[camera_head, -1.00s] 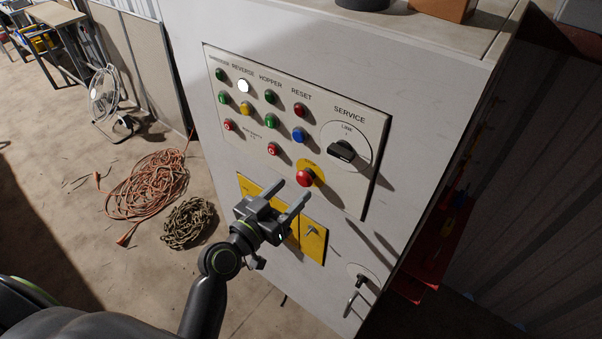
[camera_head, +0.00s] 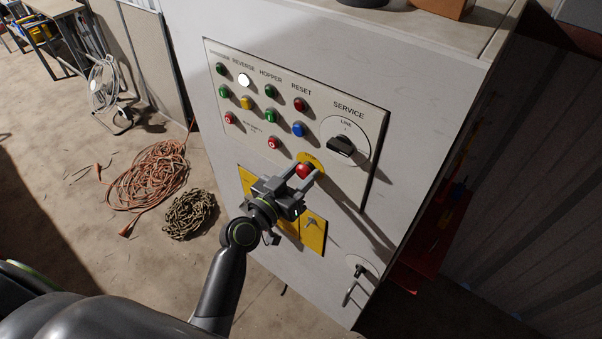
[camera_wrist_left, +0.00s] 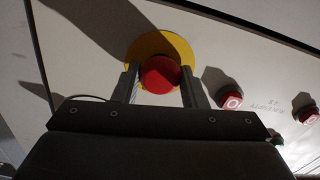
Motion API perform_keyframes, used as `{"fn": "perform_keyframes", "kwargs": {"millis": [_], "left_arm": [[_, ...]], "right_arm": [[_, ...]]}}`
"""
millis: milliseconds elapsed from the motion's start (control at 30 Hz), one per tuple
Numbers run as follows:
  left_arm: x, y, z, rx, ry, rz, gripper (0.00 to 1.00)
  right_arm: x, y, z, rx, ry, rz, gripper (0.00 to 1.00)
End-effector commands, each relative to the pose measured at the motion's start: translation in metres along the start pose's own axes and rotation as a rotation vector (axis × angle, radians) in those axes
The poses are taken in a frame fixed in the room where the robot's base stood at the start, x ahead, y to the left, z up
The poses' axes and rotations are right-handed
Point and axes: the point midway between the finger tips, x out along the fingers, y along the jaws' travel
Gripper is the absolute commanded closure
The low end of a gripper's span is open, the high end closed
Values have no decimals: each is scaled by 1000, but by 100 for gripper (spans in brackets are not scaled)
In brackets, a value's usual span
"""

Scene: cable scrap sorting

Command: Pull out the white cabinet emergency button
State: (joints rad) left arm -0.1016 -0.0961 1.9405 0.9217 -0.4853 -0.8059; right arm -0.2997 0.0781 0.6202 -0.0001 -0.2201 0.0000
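The red emergency button (camera_head: 304,171) sits on a yellow round plate (camera_head: 312,158) low on the control panel of the white cabinet (camera_head: 400,90). My left gripper (camera_head: 304,177) is open, with one finger on each side of the button. In the left wrist view the red button (camera_wrist_left: 160,74) shows between the two fingertips of the gripper (camera_wrist_left: 162,84). My right gripper is not in view.
Several coloured buttons and a black rotary switch (camera_head: 341,145) are on the panel above. Yellow plates (camera_head: 312,233) lie below, partly behind my gripper. A cabinet handle (camera_head: 354,284) sticks out at lower right. An orange cable (camera_head: 150,175) and a coiled chain (camera_head: 190,214) lie on the floor.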

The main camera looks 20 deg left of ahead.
Motion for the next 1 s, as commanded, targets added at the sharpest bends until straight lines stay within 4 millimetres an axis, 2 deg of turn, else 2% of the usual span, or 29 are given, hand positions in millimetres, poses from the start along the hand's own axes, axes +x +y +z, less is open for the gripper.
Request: {"fn": "perform_keyframes", "kwargs": {"millis": [33, 133, 267, 467, 733, 767, 867, 1000], "left_arm": [[0, 0, 0, 0, 0, 0, 88], [0, 0, 0, 0, 0, 0, 100], [-2, 0, 1, 1, 0, 0, 100], [-15, -1, 2, 2, 0, 0, 100], [-17, 0, 1, 0, -3, 0, 100], [-17, 0, 1, 0, -4, 0, 58], [-17, 0, 1, 0, -3, 0, 45], [-16, 0, 0, 0, -2, 0, 45]], "right_arm": [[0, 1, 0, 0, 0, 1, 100], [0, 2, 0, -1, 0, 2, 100], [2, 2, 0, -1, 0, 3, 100], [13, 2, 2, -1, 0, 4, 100], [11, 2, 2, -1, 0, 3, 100], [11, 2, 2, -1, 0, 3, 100], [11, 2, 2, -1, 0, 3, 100], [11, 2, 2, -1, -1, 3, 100]]}}
